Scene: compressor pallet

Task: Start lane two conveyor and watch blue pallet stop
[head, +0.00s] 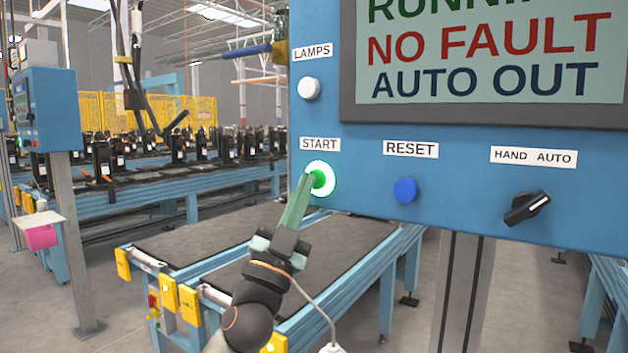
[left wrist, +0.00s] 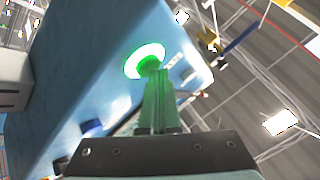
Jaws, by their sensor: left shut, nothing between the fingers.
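The blue control panel (head: 450,180) fills the right of the head view. Its lit green START button (head: 322,178) glows with a bright white ring. The display (head: 490,60) reads "NO FAULT" and "AUTO OUT", with a cut-off line starting "RUNNI" above. My left gripper (head: 305,182) is shut and empty, its fingertips at the START button. In the left wrist view the fingers (left wrist: 155,80) reach to the glowing button (left wrist: 146,61); whether they press it I cannot tell. The conveyor (head: 270,255) below the panel is bare where it shows. I see no blue pallet. My right gripper is not in view.
A blue RESET button (head: 405,190), a black HAND/AUTO selector (head: 527,208) and a white LAMPS button (head: 309,88) are on the panel. Another control box (head: 45,108) stands at left. Compressors (head: 180,147) line a conveyor behind. Yellow boxes (head: 190,305) flank the near conveyor's end.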

